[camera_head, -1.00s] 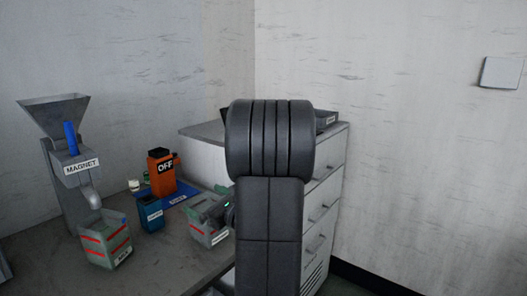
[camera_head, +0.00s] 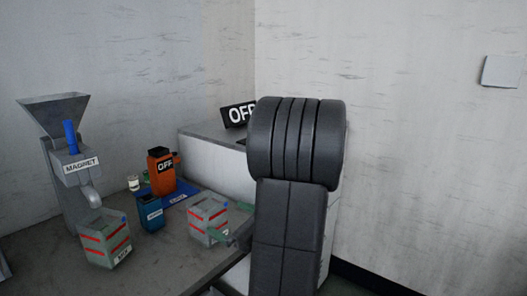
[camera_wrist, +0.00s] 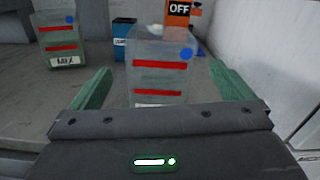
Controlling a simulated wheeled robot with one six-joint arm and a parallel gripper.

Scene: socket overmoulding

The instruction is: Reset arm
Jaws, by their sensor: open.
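My gripper (camera_wrist: 167,90) is open in the wrist view, with one green finger at each side and nothing held. Beyond the fingers stands a clear container with red bands and a blue dot (camera_wrist: 160,70). In the head view this container (camera_head: 207,222) stands on the table, and my gripper (camera_head: 232,237) is low at its right side. My dark arm fills the middle of the head view and hides part of the white cabinet.
A hopper machine labelled MAGNET (camera_head: 72,160) stands at the left, with another red-banded container (camera_head: 104,240) below its spout. An orange OFF device (camera_head: 161,172) and a blue bin (camera_head: 151,213) stand behind.

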